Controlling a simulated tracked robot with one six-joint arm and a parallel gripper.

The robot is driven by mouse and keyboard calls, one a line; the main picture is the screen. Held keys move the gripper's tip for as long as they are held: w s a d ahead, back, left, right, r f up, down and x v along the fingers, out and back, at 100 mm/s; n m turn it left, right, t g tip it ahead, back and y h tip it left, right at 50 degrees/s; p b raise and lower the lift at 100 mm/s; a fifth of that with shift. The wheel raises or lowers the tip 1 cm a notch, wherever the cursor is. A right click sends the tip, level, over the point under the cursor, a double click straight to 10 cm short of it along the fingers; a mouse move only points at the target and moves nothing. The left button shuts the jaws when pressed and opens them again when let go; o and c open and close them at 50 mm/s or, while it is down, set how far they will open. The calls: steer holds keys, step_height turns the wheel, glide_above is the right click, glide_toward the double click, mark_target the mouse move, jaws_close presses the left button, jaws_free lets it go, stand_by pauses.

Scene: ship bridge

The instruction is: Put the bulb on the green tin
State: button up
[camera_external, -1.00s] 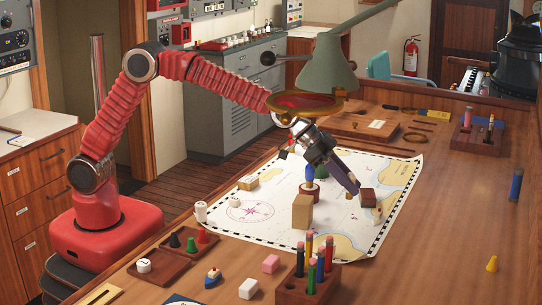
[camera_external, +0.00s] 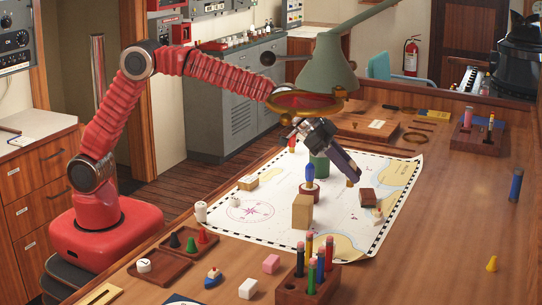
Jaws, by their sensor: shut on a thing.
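My gripper (camera_external: 350,177) points down and to the right above the chart. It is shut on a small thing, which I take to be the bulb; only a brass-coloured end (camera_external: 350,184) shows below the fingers. The rest of it is hidden by the jaws. The green tin (camera_external: 319,167) stands on the chart to the left of my gripper. It is partly hidden behind a blue bulb-shaped piece (camera_external: 309,172) on a dark red base and by my wrist.
A tan block (camera_external: 302,212) stands in front of the blue piece. A dark red-brown block (camera_external: 368,197) and a small pale piece (camera_external: 377,215) are right of my gripper. The green lamp shade (camera_external: 327,65) hangs over my arm. The chart's left part (camera_external: 250,209) has free room.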

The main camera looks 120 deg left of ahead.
steer(key=shift+a, duration=0.1)
steer(key=shift+s+a, duration=0.1)
steer(key=shift+a, duration=0.2)
steer(key=s+a+r+n+y, duration=0.1)
steer(key=s+a+r, duration=0.3)
steer(key=s+a, duration=0.5)
steer(key=s+a+r+n+g+y, duration=0.1)
steer(key=s+a+r+n, duration=0.3)
steer(key=s+a, duration=0.4)
steer(key=a+r+y, duration=0.1)
steer(key=a, duration=0.5)
steer(key=shift+s+r+y, duration=0.2)
steer(key=shift+s+y, duration=0.1)
steer(key=shift+s, duration=0.1)
steer(key=shift+f, duration=3.15)
steer(key=shift+f, duration=1.85)
